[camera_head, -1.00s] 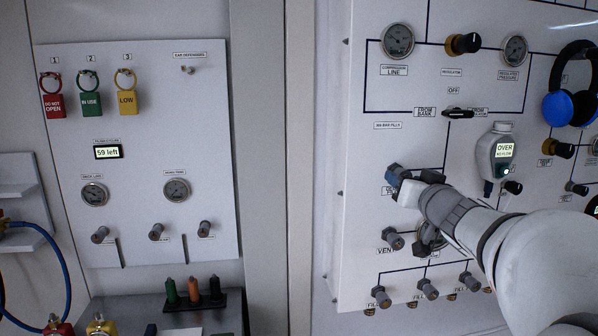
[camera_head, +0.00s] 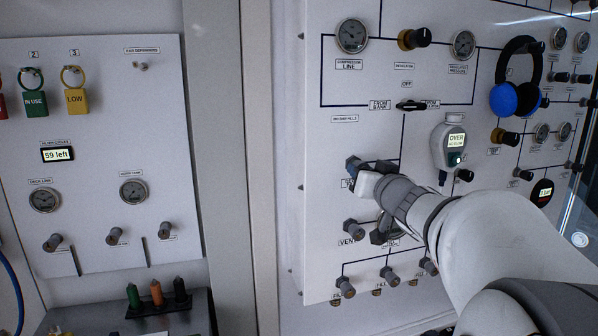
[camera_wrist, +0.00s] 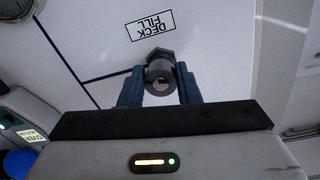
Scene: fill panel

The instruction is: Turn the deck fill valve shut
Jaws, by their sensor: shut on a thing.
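The deck fill valve's grey knob (camera_wrist: 160,72) stands out from the white panel beside the DECK FILL label (camera_wrist: 151,25), which reads upside down in the wrist view. My gripper (camera_wrist: 160,90) has one dark blue finger on each side of the knob and is shut on it. In the head view my gripper (camera_head: 357,172) reaches the left part of the right-hand panel (camera_head: 320,260). There the fingers and wrist hide most of the knob and its label. I cannot tell how far the valve is turned.
A grey vent valve (camera_head: 354,231) sits just below my gripper, with several fill valves (camera_head: 346,287) lower down. A handheld meter (camera_head: 449,150) reading OVER hangs right of my wrist. Blue ear defenders (camera_head: 516,98) hang farther right. A selector (camera_head: 410,106) is above.

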